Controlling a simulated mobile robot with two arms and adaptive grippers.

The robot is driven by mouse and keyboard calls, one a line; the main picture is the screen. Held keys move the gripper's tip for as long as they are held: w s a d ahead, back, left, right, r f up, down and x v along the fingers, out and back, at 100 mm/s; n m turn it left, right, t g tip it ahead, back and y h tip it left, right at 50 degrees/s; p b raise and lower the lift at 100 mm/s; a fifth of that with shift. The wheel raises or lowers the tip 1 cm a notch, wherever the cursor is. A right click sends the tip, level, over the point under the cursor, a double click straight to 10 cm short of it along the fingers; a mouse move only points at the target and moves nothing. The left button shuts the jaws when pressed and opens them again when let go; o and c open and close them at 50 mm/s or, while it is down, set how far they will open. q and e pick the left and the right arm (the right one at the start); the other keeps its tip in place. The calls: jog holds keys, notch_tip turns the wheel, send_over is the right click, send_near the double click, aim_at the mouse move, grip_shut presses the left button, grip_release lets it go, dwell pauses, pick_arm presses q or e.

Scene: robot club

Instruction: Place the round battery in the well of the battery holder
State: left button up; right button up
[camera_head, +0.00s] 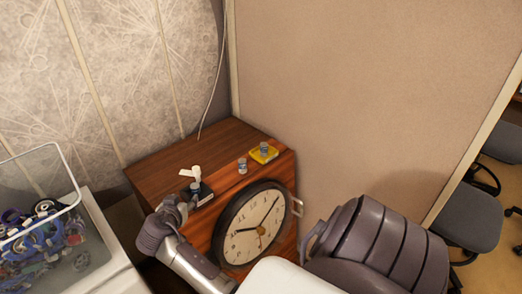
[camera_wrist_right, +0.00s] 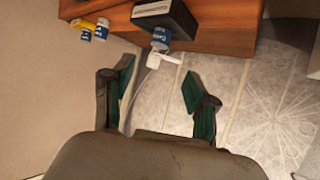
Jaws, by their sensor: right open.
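Small silver-blue round batteries stand on the wooden cabinet (camera_head: 165,165). One battery (camera_head: 264,147) is at a yellow block (camera_head: 271,155) at the back right; I cannot tell if it sits in a well. A second battery (camera_head: 242,166) stands alone in front of it. A third battery (camera_head: 195,187) is by a black box (camera_head: 206,194), partly behind my right gripper (camera_head: 184,202). In the wrist view, my right gripper (camera_wrist_right: 158,82) is open and empty, its fingers spread apart. The black box (camera_wrist_right: 172,14) and its battery (camera_wrist_right: 160,39) are beyond the fingertips. My left gripper is not in view.
A white piece (camera_head: 196,172) lies beside the black box. A large round clock (camera_head: 250,226) leans at the cabinet's front. A clear bin (camera_head: 96,247) of blue and dark parts stands at left. Walls close off the back; chairs (camera_head: 468,215) are far right.

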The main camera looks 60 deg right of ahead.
jog(key=a+f+n+t+y, duration=0.6)
jog(key=a+n, duration=0.3)
jog(key=a, duration=0.3)
jog(key=s+a+f+n+g+y, duration=0.15)
jog(key=s+f, duration=0.25)
jog(key=f, duration=0.5)
jog(key=s+a+f+n+g+y, duration=0.1)
jog(key=s+f+g+y, duration=0.1)
jog(key=s+f, duration=0.5)
jog(key=s+f+n+g, duration=0.2)
jog(key=s+f+g, duration=0.3)
jog(key=s+f, duration=1.15)
jog(key=s+d+f+g, duration=0.1)
jog(key=s+f, duration=0.3)
jog(key=s, duration=0.6)
jog(key=s+d+f+g, duration=0.1)
jog(key=s+f, duration=0.3)
jog(key=s, duration=0.5)
jog(key=shift+s+g+y, duration=0.35)
jog(key=shift+g, duration=0.2)
jog(key=shift+c, duration=0.5)
